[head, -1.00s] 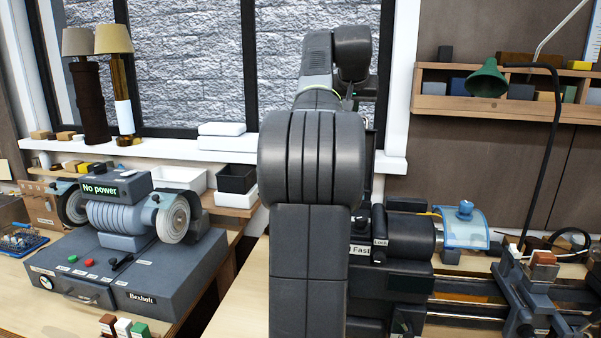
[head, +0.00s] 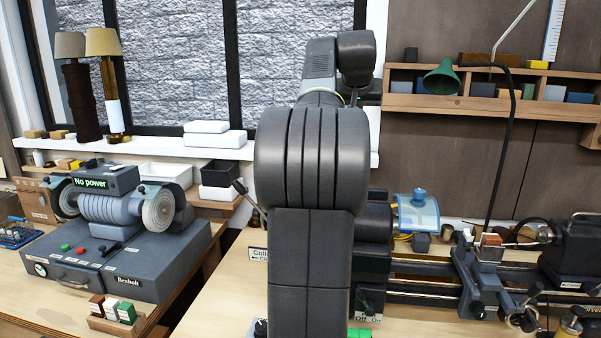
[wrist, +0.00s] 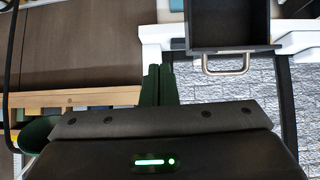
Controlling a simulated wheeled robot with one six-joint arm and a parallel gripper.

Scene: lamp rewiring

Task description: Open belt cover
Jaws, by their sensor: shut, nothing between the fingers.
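The lathe's dark headstock (head: 376,222) stands behind my arm in the head view, with most of its body hidden. I cannot make out the belt cover or tell whether it is open. A lever (head: 242,192) and a partly hidden label beginning "Colle" (head: 257,254) show just left of my arm. In the wrist view my gripper (wrist: 159,70) has its two dark green fingers together, with nothing between them. It is apart from the lathe, which does not show in that view. The gripper itself is hidden in the head view.
A clear blue guard (head: 417,214) sits right of the headstock, above the lathe bed. A bench grinder (head: 110,215) reading "No power" stands at left. A green lamp (head: 442,78) hangs before the wall shelf (head: 480,104). A dark drawer with a handle (wrist: 229,66) shows in the wrist view.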

